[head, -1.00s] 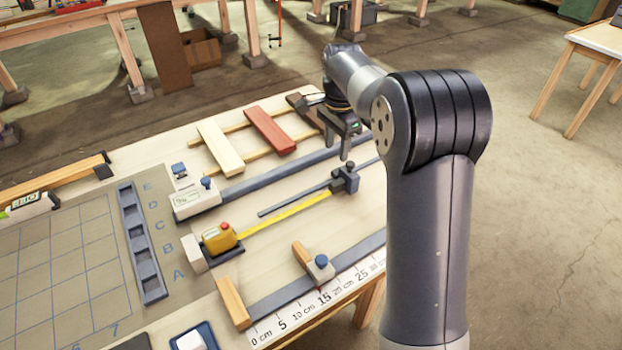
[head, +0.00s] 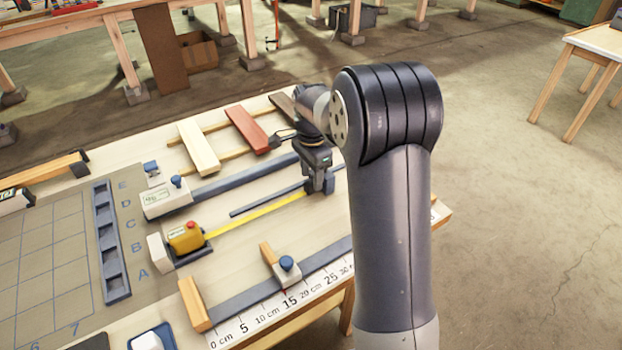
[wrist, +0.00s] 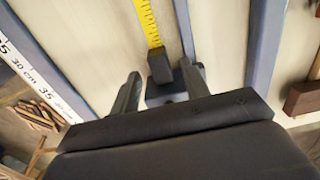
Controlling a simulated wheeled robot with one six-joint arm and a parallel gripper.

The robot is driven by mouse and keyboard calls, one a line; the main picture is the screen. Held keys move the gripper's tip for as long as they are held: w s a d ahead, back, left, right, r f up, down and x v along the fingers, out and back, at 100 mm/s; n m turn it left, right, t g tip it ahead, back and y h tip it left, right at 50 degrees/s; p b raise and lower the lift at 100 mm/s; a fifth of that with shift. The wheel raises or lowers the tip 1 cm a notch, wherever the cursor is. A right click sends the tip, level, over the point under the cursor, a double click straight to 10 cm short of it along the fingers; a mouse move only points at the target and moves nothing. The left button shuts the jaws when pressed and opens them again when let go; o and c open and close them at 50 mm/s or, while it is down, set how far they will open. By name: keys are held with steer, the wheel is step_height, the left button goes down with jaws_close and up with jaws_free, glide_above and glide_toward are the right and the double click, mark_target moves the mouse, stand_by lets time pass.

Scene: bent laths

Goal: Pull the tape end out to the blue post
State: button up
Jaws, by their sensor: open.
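The yellow tape case (head: 186,238) with a red button sits in a dark holder on the bench. Its yellow tape (head: 255,217) runs out to the right and also shows in the wrist view (wrist: 148,22). The tape ends at a dark block (wrist: 160,66) on a blue-grey base. My gripper (head: 318,185) is low over this end; in the wrist view my gripper (wrist: 160,88) is open, a finger on either side of the block. I cannot tell whether they touch it. I cannot make out a separate blue post; my arm hides part of the bench's right side.
A blue-grey rail (head: 245,180) lies behind the tape, and another with a blue-knobbed slider (head: 287,266) lies in front, beside a centimetre scale (head: 290,302). Cream (head: 198,146) and red (head: 247,130) slats lie at the back.

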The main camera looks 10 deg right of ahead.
steer(key=shift+f, duration=0.95)
steer(key=shift+c, duration=0.2)
jaws_close()
